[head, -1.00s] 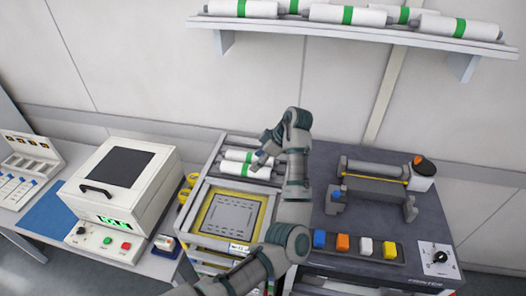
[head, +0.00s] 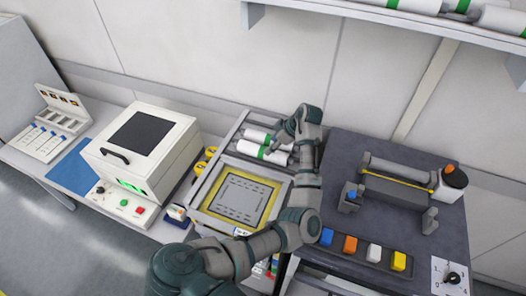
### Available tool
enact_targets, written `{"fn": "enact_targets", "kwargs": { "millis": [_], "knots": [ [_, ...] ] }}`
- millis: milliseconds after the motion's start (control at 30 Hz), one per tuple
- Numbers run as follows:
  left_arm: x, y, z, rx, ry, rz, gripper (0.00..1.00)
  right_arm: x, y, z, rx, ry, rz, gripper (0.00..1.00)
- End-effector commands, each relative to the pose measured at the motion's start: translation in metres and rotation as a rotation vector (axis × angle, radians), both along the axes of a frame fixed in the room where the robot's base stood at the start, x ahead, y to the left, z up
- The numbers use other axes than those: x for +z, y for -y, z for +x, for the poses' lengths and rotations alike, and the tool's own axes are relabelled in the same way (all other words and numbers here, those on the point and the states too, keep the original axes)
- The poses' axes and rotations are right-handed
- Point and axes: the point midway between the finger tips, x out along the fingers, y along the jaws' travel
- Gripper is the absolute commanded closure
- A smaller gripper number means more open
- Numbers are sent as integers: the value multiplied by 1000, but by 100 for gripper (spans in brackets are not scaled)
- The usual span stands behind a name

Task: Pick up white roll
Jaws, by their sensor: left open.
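Two white rolls with green bands lie side by side in the rack at the back of the feeder trolley. The nearer white roll (head: 252,150) and the farther white roll (head: 256,135) are partly covered at their right ends by my left gripper. My left gripper (head: 274,146) is open and sits over the right part of the rolls. Whether its fingers touch a roll I cannot tell. More white rolls (head: 415,5) with green bands lie on the wall shelf at the top right. My right gripper is not in view.
The yellow-framed trolley panel (head: 238,197) lies in front of the rolls. A white machine (head: 140,150) stands to the left. A dark printer table (head: 400,160) with rollers and coloured blocks (head: 374,252) stands to the right. The wall shelf (head: 370,12) overhangs the back.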

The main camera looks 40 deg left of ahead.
Motion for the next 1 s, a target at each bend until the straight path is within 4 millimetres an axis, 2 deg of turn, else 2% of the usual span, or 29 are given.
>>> {"fn": "enact_targets", "kwargs": {
  "millis": [167,433,700,767,900,1000],
  "knots": [
    [-11,-7,-3,0,-2,-2,38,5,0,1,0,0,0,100],
    [-45,-26,-11,0,-1,-1,38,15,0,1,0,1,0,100],
    [-49,-29,-11,0,1,-2,38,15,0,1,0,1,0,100],
    [-49,-29,-11,0,1,-2,51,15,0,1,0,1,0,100],
    [-49,-29,-11,-1,0,-2,85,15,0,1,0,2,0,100],
    [-49,-29,-11,0,0,-1,85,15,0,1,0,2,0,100]
  ]
}}
